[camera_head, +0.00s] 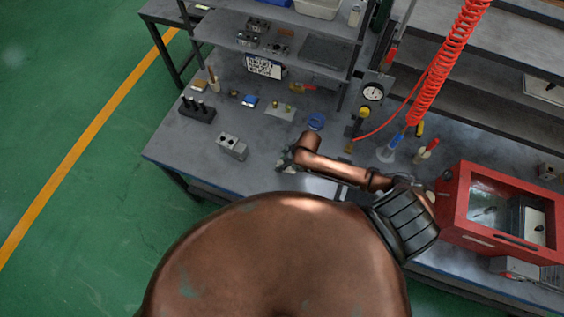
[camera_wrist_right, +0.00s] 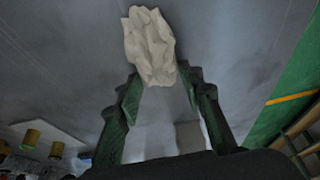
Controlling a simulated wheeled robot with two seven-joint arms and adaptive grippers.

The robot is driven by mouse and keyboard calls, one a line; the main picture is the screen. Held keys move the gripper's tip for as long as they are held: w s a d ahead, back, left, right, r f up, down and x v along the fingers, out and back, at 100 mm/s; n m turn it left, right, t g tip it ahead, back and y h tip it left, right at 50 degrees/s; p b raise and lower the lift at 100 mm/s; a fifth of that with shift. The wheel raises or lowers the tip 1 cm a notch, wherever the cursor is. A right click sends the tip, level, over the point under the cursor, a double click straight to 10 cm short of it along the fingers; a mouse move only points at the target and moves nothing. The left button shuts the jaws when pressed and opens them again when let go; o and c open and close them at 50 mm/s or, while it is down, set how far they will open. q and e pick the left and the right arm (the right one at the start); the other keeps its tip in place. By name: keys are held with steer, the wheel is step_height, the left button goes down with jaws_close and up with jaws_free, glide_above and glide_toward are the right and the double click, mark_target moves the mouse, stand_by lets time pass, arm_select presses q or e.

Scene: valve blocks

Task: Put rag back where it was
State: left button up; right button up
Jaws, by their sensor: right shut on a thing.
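The rag (camera_wrist_right: 150,45) is a crumpled off-white cloth at the top of the right wrist view. My right gripper (camera_wrist_right: 160,75) is shut on it, with the dark green fingertips at its lower edges. In the head view my right gripper (camera_head: 288,160) is over the front part of the grey workbench (camera_head: 170,155), to the right of a grey metal block. The rag is hard to make out there, small and partly hidden by the gripper. My left gripper is not in view.
A grey metal valve block (camera_head: 232,146) and a black holder (camera_head: 197,110) with pegs stand left of the gripper. A red cabinet (camera_head: 455,205) and a coiled red hose (camera_head: 440,70) are at the right.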

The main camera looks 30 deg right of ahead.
steer(key=o, duration=1.1)
steer(key=shift+f, duration=0.1)
steer(key=shift+o, duration=0.2)
steer(key=v, duration=1.2)
